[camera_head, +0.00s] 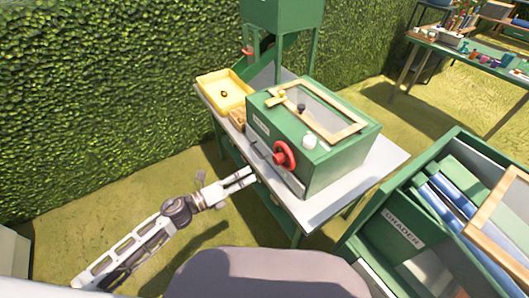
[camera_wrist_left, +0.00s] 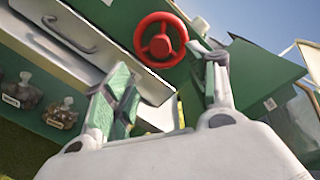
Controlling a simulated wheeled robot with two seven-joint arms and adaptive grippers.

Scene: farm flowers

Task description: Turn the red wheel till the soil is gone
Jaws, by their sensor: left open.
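The red wheel (camera_head: 284,155) is on the front side of a green box machine (camera_head: 335,165) that stands on a table. In the left wrist view the red wheel (camera_wrist_left: 160,40) shows above and between my fingers, apart from them. My left gripper (camera_head: 247,178) is open and empty, just left of and below the wheel in the head view. Its fingers (camera_wrist_left: 160,92) point toward the machine's front. Soil is not clearly visible; the box's top has a wood-framed pane (camera_head: 346,130) that I cannot see well through. My right gripper is not in view.
A green bin marked GRADER (camera_head: 404,228) stands close at right. Grass lies open at left.

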